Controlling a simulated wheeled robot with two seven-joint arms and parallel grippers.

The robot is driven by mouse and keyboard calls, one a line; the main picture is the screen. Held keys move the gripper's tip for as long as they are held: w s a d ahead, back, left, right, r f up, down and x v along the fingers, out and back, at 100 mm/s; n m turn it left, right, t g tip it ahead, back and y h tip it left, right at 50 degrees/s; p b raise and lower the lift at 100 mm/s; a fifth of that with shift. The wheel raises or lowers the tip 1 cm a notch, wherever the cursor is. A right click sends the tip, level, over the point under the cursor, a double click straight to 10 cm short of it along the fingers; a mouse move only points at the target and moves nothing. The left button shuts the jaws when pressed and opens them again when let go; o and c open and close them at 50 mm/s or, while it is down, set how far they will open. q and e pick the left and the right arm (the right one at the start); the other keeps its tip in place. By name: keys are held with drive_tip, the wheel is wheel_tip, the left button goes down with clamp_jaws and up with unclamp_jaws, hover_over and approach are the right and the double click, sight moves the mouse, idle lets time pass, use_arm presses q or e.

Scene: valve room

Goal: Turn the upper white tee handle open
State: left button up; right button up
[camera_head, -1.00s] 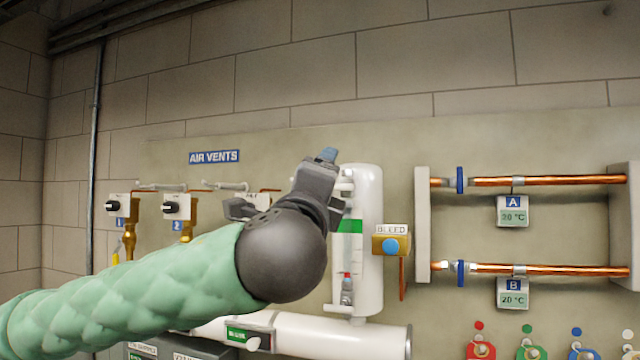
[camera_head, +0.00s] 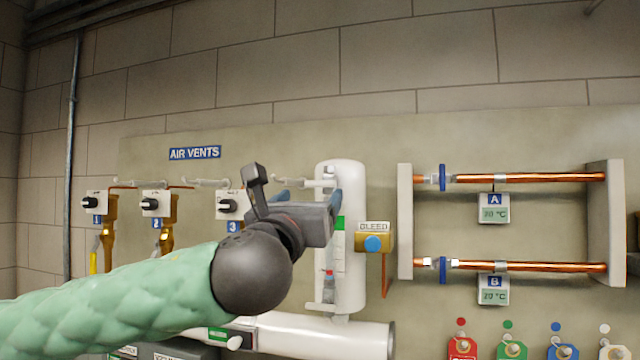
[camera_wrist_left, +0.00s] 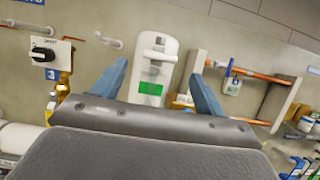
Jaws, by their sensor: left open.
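The upper white tee handle (camera_head: 325,183) sits near the top of a white upright cylinder (camera_head: 350,240), partly behind my left gripper in the head view. In the left wrist view the cylinder (camera_wrist_left: 165,45) stands between the two blue fingers, with pale fittings (camera_wrist_left: 155,56) on its front above a green label. My left gripper (camera_head: 295,188) is open and empty, its fingers spread to either side in front of the cylinder's upper part. Whether a finger touches the handle I cannot tell. My right gripper is out of view.
A lower white fitting (camera_head: 322,306) is on the same cylinder. The brass BLEED valve (camera_head: 374,243) with a blue button is close on the right. Air vents with black knobs, including number 3 (camera_head: 229,206), are at left. Copper pipes (camera_head: 540,178) run at right.

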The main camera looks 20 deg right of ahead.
sight(319, 185)
use_arm(q)
drive_tip(key=shift+p+x, duration=0.8)
drive_tip(key=shift+x, duration=0.35)
drive_tip(key=p+x, duration=0.2)
drive_tip(key=x, duration=0.1)
drive_tip(key=shift+w+d+r, duration=0.1)
drive_tip(key=shift+w+r, duration=0.05)
drive_tip(key=shift+r, duration=0.05)
drive_tip(key=shift+p+x, duration=0.6)
drive_tip(key=shift+x, duration=0.3)
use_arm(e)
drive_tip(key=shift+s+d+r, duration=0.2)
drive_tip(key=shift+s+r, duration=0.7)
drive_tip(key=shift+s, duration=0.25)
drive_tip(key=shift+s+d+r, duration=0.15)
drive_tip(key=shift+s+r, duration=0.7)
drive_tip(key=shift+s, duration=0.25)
use_arm(q)
drive_tip(key=shift+f, duration=0.15)
drive_tip(key=c, duration=1)
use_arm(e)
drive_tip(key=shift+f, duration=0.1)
